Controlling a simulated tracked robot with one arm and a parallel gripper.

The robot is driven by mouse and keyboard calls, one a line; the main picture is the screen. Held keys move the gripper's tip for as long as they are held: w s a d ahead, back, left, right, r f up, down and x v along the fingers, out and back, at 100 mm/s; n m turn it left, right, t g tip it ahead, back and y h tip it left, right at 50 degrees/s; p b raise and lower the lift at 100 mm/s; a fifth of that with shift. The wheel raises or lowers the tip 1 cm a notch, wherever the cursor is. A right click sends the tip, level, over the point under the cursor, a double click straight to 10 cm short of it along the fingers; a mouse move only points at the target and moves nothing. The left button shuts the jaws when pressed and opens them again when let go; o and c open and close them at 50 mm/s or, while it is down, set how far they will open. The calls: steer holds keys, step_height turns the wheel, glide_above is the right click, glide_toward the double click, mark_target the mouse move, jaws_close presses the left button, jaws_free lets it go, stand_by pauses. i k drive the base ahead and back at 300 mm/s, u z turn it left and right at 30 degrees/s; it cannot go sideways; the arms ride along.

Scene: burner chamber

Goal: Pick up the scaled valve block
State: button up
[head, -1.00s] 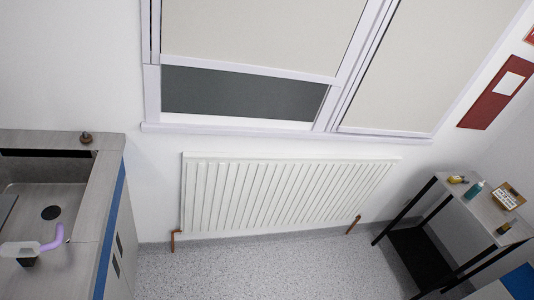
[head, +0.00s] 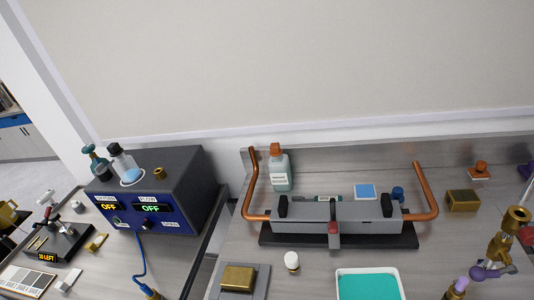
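I cannot tell for sure which thing is the scaled valve block. A brass-coloured block (head: 238,277) lies on a grey plate at the bottom of the head view, left of a white tray. A second brass-coloured block (head: 462,200) sits on the bench at the right, beyond the copper pipe. No scale can be made out on either at this size. My gripper is not in view, so its state and any load are hidden.
A grey clamp fixture (head: 337,214) with copper pipes stands mid-bench, with a bottle (head: 279,170) behind it. A white tray (head: 400,275) of teal liquid and a small white-capped jar (head: 291,261) are in front. A dark control box (head: 165,190) reading OFF stands left. Brass taps (head: 505,240) stand right.

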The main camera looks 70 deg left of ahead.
mark_target(235, 279)
steer(key=u, duration=1.7)
steer(key=k, duration=0.6)
steer(key=z, duration=0.05)
